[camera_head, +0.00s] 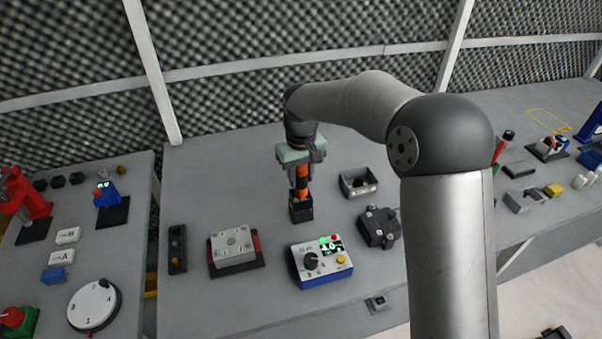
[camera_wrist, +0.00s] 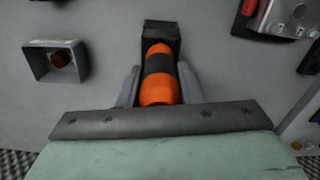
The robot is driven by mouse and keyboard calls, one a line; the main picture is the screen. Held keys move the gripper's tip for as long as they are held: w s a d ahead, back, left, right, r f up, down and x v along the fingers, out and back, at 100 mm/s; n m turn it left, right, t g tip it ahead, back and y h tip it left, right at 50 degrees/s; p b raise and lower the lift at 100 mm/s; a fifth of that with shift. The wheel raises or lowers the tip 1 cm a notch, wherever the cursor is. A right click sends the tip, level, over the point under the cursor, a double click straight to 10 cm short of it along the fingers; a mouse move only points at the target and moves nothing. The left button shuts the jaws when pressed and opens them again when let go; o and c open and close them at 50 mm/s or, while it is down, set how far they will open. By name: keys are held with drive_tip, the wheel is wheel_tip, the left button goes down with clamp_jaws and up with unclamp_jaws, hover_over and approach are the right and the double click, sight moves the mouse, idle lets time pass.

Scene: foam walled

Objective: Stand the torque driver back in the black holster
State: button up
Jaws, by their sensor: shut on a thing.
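The torque driver (camera_head: 301,194) is an orange handle with black bands, upright below my gripper (camera_head: 300,174). My gripper is shut on it; in the wrist view the two grey fingers (camera_wrist: 159,84) lie on either side of the driver (camera_wrist: 158,64). The black holster (camera_head: 301,211) stands on the grey table directly under the driver, and it shows at the top middle of the wrist view (camera_wrist: 161,32). The driver's lower end meets the holster's mouth and is hidden there. I cannot tell how deep it sits.
A grey open box (camera_head: 358,183) stands right of the holster, with a dark clamp block (camera_head: 379,228) nearer. A blue-and-white control box (camera_head: 322,264) is in front. A metal plate fixture (camera_head: 233,246) lies to the left. The table behind left is clear.

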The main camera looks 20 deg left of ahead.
drive_tip(key=shift+f+b, duration=0.5)
drive_tip(key=shift+f, duration=0.35)
drive_tip(key=o, duration=1.1)
drive_tip(key=shift+r, duration=0.1)
wheel_tip(320, 180, up, 17)
drive_tip(key=shift+r, duration=0.15)
